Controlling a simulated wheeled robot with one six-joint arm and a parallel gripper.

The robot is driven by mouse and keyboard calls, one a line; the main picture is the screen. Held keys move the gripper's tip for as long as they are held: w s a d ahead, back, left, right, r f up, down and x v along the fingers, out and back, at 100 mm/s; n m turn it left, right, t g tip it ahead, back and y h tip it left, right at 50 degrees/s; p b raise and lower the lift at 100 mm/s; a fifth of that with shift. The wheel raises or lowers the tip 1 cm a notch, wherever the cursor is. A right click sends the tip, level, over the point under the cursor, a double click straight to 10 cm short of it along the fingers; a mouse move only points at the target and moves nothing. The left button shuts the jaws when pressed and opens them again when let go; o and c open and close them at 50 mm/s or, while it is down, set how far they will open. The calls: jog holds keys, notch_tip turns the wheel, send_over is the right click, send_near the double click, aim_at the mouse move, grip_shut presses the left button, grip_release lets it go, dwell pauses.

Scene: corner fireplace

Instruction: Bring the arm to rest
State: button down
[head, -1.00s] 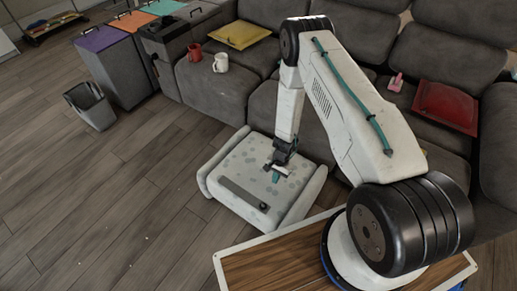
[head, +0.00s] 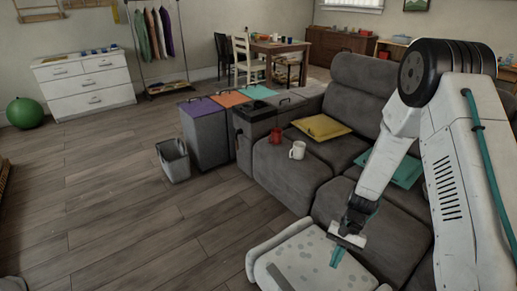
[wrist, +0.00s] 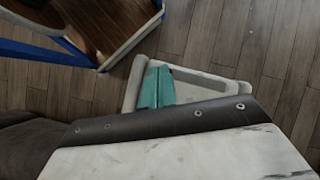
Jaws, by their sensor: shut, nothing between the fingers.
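My gripper (head: 338,254) hangs at the lower end of my white arm, right of centre in the head view. Its teal fingers are together with nothing between them. It is over a low pale piece with a grey-spotted top and raised sides (head: 262,262), in front of the sofa; I cannot tell the exact gap. In the wrist view my gripper (wrist: 157,88) shows closed teal fingers, with the pale piece (wrist: 215,84) behind them. My arm is bent, its elbow high at the upper right of the head view.
Bins (head: 205,138) and a grey basket (head: 174,165) stand beyond. The floor (head: 130,215) at left is clear.

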jog(key=s+r+n+h, duration=0.1)
jog(key=s+r+n, duration=0.15)
jog(key=r, duration=0.95)
jog(key=s+r+n+h, duration=0.1)
jog(key=s+r, duration=0.3)
jog(key=r, duration=0.7)
jog(key=s+d+r+n+t+h, duration=0.2)
jog(key=s+r+t, duration=0.4)
jog(key=s+r, duration=0.8)
notch_tip(320, 180, up, 4)
jog(key=shift+d+f+t, duration=0.2)
jog(key=shift+d+t, duration=0.05)
jog(key=shift+t, duration=0.05)
jog(key=shift+s, duration=0.1)
